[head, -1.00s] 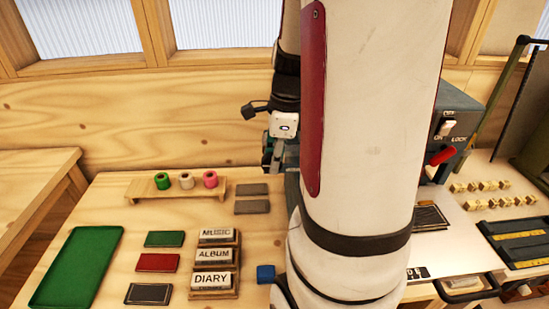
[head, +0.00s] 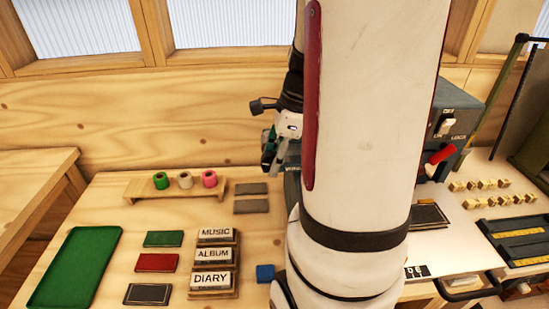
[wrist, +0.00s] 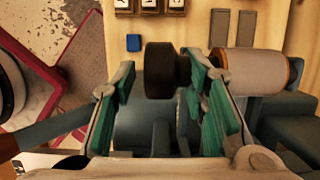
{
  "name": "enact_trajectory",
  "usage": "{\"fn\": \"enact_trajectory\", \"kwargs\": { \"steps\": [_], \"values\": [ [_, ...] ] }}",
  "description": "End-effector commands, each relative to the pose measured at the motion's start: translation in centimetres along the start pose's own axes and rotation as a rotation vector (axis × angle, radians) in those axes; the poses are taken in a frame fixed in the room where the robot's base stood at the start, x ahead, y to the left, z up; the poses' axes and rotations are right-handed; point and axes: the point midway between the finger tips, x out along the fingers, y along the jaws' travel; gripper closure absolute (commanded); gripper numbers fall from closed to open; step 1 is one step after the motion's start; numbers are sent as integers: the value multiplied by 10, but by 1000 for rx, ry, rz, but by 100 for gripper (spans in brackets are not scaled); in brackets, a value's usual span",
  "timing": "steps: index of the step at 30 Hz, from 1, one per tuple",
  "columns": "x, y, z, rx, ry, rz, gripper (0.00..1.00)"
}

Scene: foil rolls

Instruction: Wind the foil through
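The blue-grey machine (head: 455,115) with a red lever stands behind my arm, which hides much of it. In the wrist view a silvery roll with an orange rim (wrist: 252,68) lies at the right. A black round knob (wrist: 162,70) is left of it. My gripper (wrist: 160,78) has its green-padded fingers apart on both sides of the knob. A gap shows at the left finger; the right one is close, and I cannot tell whether it touches. In the head view my gripper (head: 269,158) is at the machine's left side.
Green (head: 161,181), beige (head: 185,180) and pink (head: 209,178) rolls stand on a wooden rack (head: 150,190). A green tray (head: 75,265), coloured slabs, word blocks (head: 213,255) and a blue block (head: 265,273) are in front. Small blocks (head: 485,200) lie right. Table between tray and rack is clear.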

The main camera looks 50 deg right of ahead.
Motion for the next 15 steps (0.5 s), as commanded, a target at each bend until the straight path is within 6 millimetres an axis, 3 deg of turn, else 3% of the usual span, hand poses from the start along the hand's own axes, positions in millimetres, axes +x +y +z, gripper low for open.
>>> {"fn": "enact_trajectory", "kwargs": {
  "steps": [8,15],
  "values": [
    [-3,0,0,-1,0,0,60],
    [-38,-1,1,-3,-1,-6,60]
  ]
}}
